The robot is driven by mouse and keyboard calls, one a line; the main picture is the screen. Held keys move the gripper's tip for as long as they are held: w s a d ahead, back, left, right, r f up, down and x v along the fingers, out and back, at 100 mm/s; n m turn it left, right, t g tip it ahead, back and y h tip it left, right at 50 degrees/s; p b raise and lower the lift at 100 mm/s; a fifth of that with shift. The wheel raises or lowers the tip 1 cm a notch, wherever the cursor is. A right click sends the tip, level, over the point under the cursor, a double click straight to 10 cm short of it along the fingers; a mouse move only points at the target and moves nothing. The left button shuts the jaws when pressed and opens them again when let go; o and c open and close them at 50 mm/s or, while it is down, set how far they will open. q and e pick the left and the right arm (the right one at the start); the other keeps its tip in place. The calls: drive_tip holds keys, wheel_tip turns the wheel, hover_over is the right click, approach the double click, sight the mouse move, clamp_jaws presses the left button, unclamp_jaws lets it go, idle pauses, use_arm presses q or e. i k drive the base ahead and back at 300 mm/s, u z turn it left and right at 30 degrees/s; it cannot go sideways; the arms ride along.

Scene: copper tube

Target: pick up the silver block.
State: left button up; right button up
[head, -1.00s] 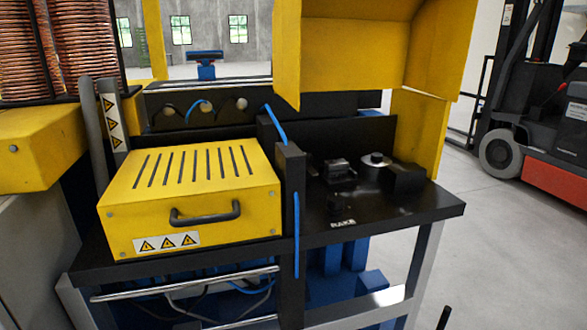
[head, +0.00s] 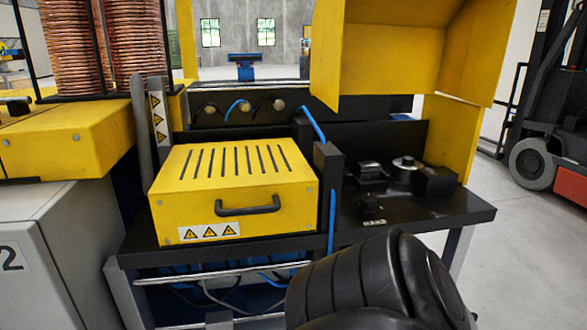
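On the right part of the black bench (head: 470,210) sits a small dark block with a shiny, silvery top (head: 369,167). Beside it on the right is a round silver piece (head: 404,164) with a dark knob on top. I cannot tell for sure which of these is the silver block. A black, ribbed link of my own arm rises at the bottom right, in front of the bench's front edge. Neither of my grippers shows in the head view.
A yellow slotted box (head: 235,185) with a black handle fills the bench's left side. A black post (head: 328,190) with a blue cable divides the bench. A yellow hood (head: 395,60) overhangs the right part. A forklift (head: 545,150) stands at the far right.

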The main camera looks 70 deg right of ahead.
sight(368, 170)
drive_tip(key=k, duration=1)
drive_tip(key=z, duration=1.5)
drive_tip(key=i, duration=0.45)
